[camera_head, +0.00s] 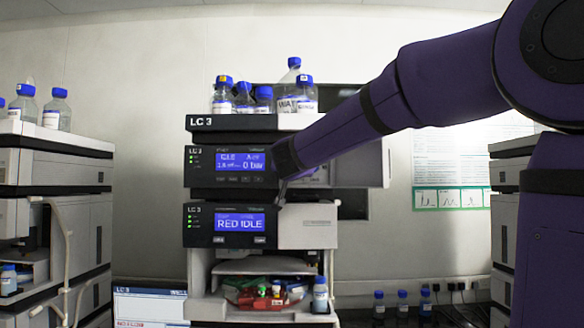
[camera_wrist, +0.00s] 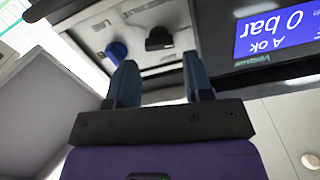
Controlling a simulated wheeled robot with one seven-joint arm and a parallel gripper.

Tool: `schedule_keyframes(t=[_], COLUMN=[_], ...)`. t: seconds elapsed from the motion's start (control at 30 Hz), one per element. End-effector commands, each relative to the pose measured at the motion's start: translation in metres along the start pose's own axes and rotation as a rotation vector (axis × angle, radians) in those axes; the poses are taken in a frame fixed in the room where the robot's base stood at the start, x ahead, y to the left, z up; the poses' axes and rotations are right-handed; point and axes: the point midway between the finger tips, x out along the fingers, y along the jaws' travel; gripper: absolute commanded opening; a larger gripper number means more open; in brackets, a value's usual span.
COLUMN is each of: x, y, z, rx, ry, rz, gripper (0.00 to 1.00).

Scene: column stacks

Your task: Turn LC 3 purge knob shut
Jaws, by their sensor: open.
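The LC 3 stack (camera_head: 232,123) stands in the middle of the head view. In the wrist view, its pump front (camera_wrist: 165,20) carries a blue knob (camera_wrist: 117,50) and a black knob (camera_wrist: 158,39) with a bar-like grip. The small print is too unclear to tell which is the purge knob. My gripper (camera_wrist: 160,62) is open and empty, its two blue-grey fingers pointing at this panel. The black knob appears between the fingertips' lines, beyond them; the blue knob is by the left finger. In the head view my arm hides both knobs and most of the gripper.
The pump display (camera_head: 240,162) beside the knobs reads 0 bar. A lower module display (camera_head: 239,223) reads RED IDLE. Capped bottles (camera_head: 222,95) stand on top of the stack. Other stacks stand left (camera_head: 55,160) and right. A grey panel (camera_wrist: 45,115) is close at left in the wrist view.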

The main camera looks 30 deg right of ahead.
Motion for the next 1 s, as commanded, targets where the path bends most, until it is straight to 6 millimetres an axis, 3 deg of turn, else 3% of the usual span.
schedule_keyframes(t=[0.1, 0.3, 0.67, 0.83, 1.0], x=[0.019, 0.037, 0.042, 0.041, 0.041], y=[0.000, 0.000, 0.000, 0.000, 0.000], z=[0.001, 0.000, 0.000, 0.000, 0.000], rx=[0.001, 0.001, 0.001, 0.001, 0.005], ry=[-0.001, 0.000, 0.000, 0.000, 0.000], rz=[0.001, 0.000, -0.001, -0.001, -0.001], gripper=[0.47, 0.47, 0.47, 0.12, 0.12])
